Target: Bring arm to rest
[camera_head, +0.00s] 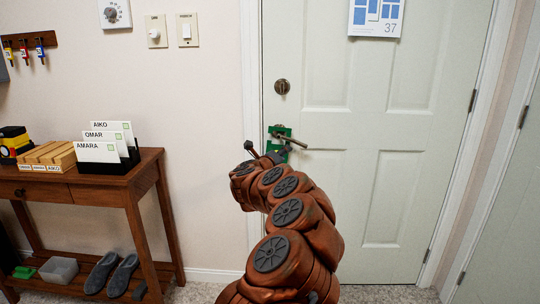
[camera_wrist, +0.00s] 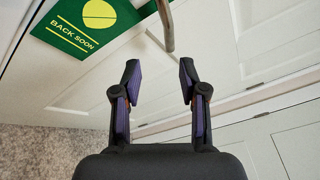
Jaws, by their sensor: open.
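My gripper (camera_wrist: 160,78) is open and empty in the wrist view, its two dark fingers apart with purple pads showing. In the head view my arm reaches up and forward toward the white door (camera_head: 345,210), with its end close to the door handle (camera_head: 290,140). The fingers are mostly hidden there behind the wrist. A metal lever (camera_wrist: 166,22) shows just beyond the fingertips in the wrist view, not between them as far as I can see. A green "BACK SOON" sign (camera_wrist: 85,25) hangs by the lever.
A wooden console table (camera_head: 130,180) stands at left with name cards (camera_head: 97,152) and wooden boxes (camera_head: 47,156) on it. A deadbolt (camera_head: 282,87) sits above the handle. Carpet shows along the bottom.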

